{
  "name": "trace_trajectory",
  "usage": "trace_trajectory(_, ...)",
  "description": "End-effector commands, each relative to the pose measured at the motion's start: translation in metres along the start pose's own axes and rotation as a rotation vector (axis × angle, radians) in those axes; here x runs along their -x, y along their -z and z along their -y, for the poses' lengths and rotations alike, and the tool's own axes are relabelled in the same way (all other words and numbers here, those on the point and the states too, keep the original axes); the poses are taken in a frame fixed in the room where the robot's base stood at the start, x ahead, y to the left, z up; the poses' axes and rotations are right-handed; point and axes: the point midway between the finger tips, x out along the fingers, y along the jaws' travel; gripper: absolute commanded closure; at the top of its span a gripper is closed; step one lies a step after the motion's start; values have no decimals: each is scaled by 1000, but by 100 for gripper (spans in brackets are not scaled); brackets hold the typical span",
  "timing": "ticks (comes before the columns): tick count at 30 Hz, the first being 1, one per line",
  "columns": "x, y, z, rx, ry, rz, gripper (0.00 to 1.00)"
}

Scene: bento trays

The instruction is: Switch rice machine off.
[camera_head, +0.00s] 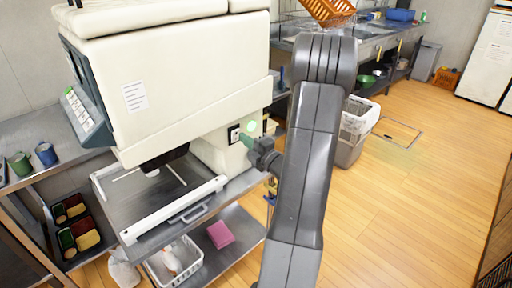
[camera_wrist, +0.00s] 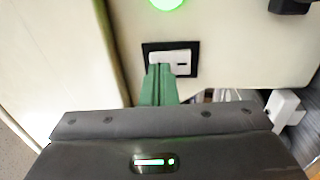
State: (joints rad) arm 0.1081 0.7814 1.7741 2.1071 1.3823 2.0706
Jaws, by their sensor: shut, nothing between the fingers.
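The rice machine (camera_head: 178,85) is a large cream box on a steel counter, at the left in the head view. A small switch in a black frame (camera_head: 234,134) sits low on its right side. In the wrist view the switch (camera_wrist: 182,61) is a white rocker in a black frame, with a lit green round light (camera_wrist: 167,4) above it. My gripper (camera_head: 245,138) has green fingers, shut and empty. In the wrist view its fingertips (camera_wrist: 160,68) overlap the lower left part of the switch. I cannot tell whether they touch it. The fingers hide part of the rocker.
A steel tray (camera_head: 165,190) with white rails lies under the machine. A white basket (camera_head: 174,262) and a pink block (camera_head: 220,234) are on the lower shelf. A grey bin (camera_head: 352,135) stands behind my arm. The wooden floor to the right is clear.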

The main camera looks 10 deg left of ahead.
Motion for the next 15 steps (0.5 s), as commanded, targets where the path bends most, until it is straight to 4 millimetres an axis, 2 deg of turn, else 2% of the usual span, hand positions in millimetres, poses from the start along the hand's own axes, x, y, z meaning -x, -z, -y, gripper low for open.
trace_trajectory(6, -13, 0, 0, 0, -1, 0, 100)
trace_trajectory(15, -13, 0, 0, 0, 0, 1, 100)
